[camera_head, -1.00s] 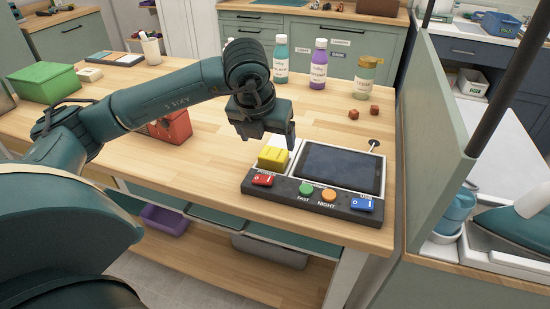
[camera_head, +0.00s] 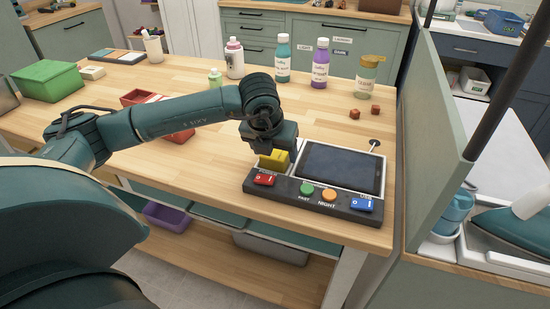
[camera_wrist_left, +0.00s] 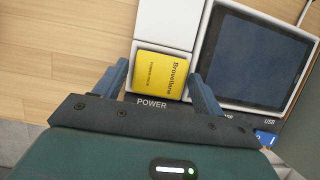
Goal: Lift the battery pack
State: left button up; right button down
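The yellow battery pack (camera_head: 274,160) sits in a slot at the left of the control panel (camera_head: 310,192), beside the dark tablet screen. In the left wrist view the battery pack (camera_wrist_left: 161,74) lies between the two fingers of my left gripper (camera_wrist_left: 158,82), with a gap visible on at least the left side. In the head view my left gripper (camera_head: 272,150) is right above the pack and hides part of its top. The left gripper is open. My right gripper is in neither view.
Red, green, orange and blue buttons line the panel's front. A red box (camera_head: 150,100) lies left, partly behind my arm.

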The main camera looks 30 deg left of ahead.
pick_arm(q)
jog(key=c, duration=0.9)
